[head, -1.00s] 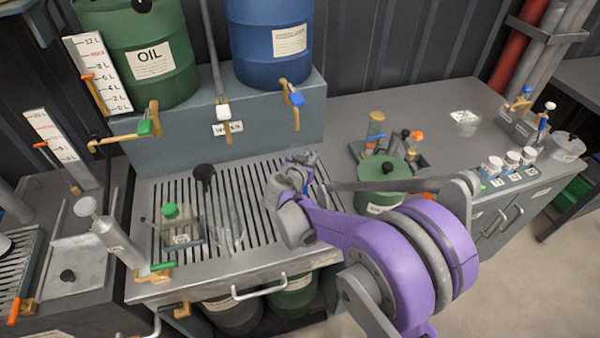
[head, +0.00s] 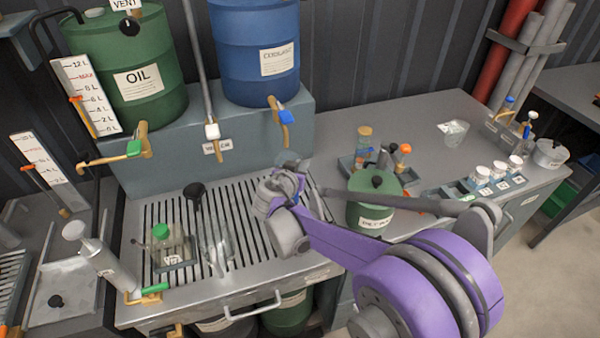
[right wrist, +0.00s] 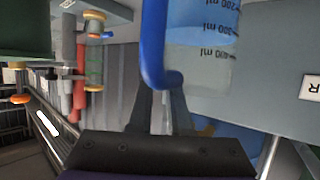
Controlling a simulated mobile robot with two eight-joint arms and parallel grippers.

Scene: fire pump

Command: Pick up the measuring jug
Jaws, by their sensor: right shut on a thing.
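The measuring jug (right wrist: 205,45) is clear with a blue handle (right wrist: 154,50) and dark ml marks, and it fills the upper middle of the right wrist view. The marks appear upside down or tilted there. My right gripper (right wrist: 160,98) is shut on the jug's handle. In the head view my right gripper (head: 284,172) is over the back right part of the slatted tray, in front of the blue drum's stand. The jug is mostly hidden behind the gripper there. My left gripper is not in view.
A green lidded can (head: 375,205) stands just right of my right gripper. A green-capped bottle (head: 165,245) and a clear vessel (head: 215,245) are on the slatted tray (head: 255,250). Taps hang from the green drum (head: 130,70) and blue drum (head: 250,40). The back right worktop has free room.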

